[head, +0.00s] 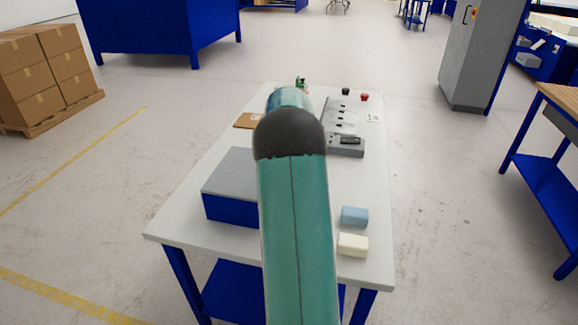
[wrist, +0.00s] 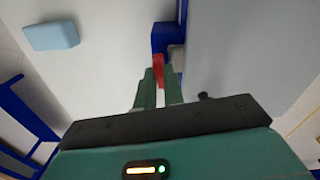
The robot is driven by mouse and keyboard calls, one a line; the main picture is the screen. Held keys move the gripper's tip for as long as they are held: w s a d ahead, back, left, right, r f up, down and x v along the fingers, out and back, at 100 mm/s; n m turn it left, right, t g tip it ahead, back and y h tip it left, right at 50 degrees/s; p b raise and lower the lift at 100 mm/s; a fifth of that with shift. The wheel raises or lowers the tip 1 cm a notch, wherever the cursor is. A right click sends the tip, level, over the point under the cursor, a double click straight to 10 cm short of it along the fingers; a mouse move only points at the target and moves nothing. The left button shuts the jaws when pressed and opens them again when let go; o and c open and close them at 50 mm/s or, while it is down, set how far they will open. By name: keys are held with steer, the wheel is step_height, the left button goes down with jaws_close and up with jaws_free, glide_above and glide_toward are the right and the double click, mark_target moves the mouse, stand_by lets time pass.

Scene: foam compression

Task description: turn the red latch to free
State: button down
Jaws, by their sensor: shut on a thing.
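The red latch (wrist: 158,70) shows in the wrist view as a narrow red piece next to a blue block (wrist: 164,40) on the side of the blue box. My gripper (wrist: 157,76) is shut on the red latch, with a green finger on each side of it. In the head view my teal arm hides the gripper and the latch. The box (head: 230,208) has a grey top and blue sides and stands on the white table (head: 190,226); its grey top (wrist: 240,50) fills the right of the wrist view.
A light blue block (head: 354,216) and a cream block (head: 352,245) lie on the table right of my arm. A grey device (head: 345,147) stands farther back. The light blue block (wrist: 52,36) also shows at upper left in the wrist view.

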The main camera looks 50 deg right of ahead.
steer(key=shift+s+m, duration=0.1)
steer(key=shift+m, duration=1)
steer(key=c, duration=1.5)
jaws_free()
step_height(320, 180, up, 14)
